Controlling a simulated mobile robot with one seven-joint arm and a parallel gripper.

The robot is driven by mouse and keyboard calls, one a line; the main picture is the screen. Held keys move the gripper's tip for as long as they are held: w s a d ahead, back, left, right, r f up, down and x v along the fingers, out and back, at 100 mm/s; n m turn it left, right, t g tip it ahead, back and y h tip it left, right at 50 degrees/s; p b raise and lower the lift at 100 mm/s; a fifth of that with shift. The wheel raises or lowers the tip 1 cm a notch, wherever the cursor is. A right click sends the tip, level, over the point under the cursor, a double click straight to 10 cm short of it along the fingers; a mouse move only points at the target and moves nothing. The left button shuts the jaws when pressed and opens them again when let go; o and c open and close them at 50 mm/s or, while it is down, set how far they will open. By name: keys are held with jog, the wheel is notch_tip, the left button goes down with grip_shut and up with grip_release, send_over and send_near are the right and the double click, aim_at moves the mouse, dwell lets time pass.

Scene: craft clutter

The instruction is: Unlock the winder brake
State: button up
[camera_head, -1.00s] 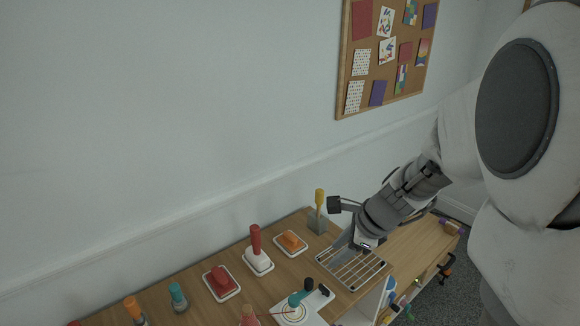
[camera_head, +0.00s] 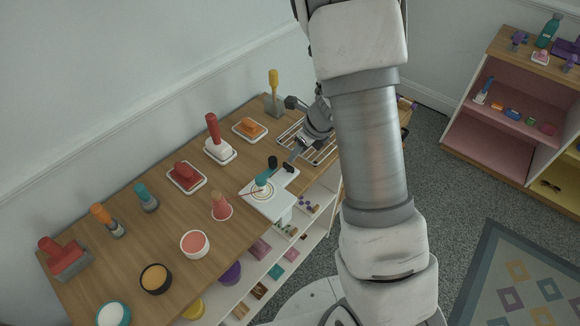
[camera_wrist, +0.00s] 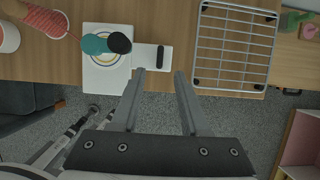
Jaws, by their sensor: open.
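The winder is a white plate (camera_head: 259,204) on the table's front edge, with a ringed disc and a teal crank (camera_head: 263,179) ending in a black knob (camera_head: 272,162). In the wrist view, the plate (camera_wrist: 100,80) lies at upper left, with the teal crank (camera_wrist: 95,43) and black knob (camera_wrist: 119,43) across it. A short black bar (camera_wrist: 160,57), seemingly the brake, stands upright in the picture on the white side arm (camera_wrist: 142,57). My gripper (camera_wrist: 160,74) is open and empty, its fingertips either side of the bar's line, just below it in the picture.
A wire rack (camera_wrist: 236,45) stands right of the winder. A red-handled stamp (camera_head: 213,133), a yellow-handled tool in a grey block (camera_head: 274,93) and a red cone (camera_head: 221,208) stand on the table. Carpet lies beyond the front edge.

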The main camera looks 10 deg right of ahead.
aim_at(289, 165)
jog(key=b+x, duration=0.2)
jog(key=x, duration=0.6)
jog(key=shift+c, duration=0.2)
grip_shut()
